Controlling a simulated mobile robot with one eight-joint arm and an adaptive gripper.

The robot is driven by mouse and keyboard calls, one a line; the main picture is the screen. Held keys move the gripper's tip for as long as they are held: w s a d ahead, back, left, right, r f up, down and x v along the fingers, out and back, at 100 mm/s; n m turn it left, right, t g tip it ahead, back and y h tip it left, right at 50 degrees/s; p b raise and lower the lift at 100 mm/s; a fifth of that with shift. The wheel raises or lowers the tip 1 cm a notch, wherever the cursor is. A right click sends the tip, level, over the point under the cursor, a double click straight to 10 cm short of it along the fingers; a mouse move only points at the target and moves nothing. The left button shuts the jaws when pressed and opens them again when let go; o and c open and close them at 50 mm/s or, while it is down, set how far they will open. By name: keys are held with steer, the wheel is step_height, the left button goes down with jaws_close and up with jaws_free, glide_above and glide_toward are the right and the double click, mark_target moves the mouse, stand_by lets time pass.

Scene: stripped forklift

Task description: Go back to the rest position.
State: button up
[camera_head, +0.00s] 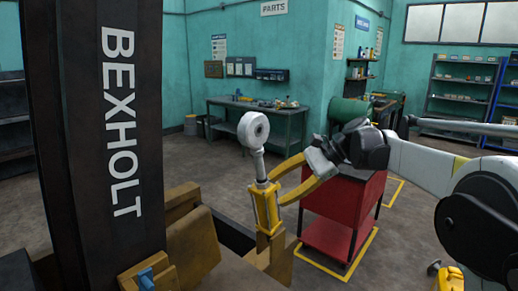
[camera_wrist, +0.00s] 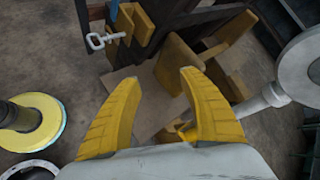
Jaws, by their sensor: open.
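My gripper (camera_head: 277,184) reaches in from the right in the head view, its two yellow fingers spread beside a cylinder (camera_head: 266,207). The cylinder is yellow with a grey rod and a white round eye (camera_head: 253,129) on top, standing upright on the forklift. In the wrist view my gripper (camera_wrist: 159,76) is open with nothing held between its fingers. There, the rod (camera_wrist: 265,99) and the eye (camera_wrist: 303,65) lie to the right, outside the right finger. Whether a finger touches the cylinder I cannot tell.
The black forklift mast (camera_head: 110,120) marked BEXHOLT stands at left. A red cart (camera_head: 343,206) is behind my gripper. A workbench (camera_head: 257,118) lines the back wall. A silver key-shaped piece (camera_wrist: 104,40) shows in the wrist view. Open floor lies between cylinder and bench.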

steer(key=s+d+f+n+t+h+b, duration=0.1)
steer(key=s+d+f+n+t+h, duration=0.1)
steer(key=s+f, duration=0.4)
steer(key=s+d+f+n+t+h+b, duration=0.2)
steer(key=s+d+f+n+h, duration=0.3)
steer(key=s, duration=0.8)
steer(key=s+d+f+n+t+h+b, duration=0.2)
steer(key=s+d+f, duration=0.4)
steer(key=s, duration=0.4)
steer(key=shift+d+f+n+t+h, duration=0.3)
steer(key=shift+f+n+h, duration=0.45)
steer(key=shift+n, duration=0.25)
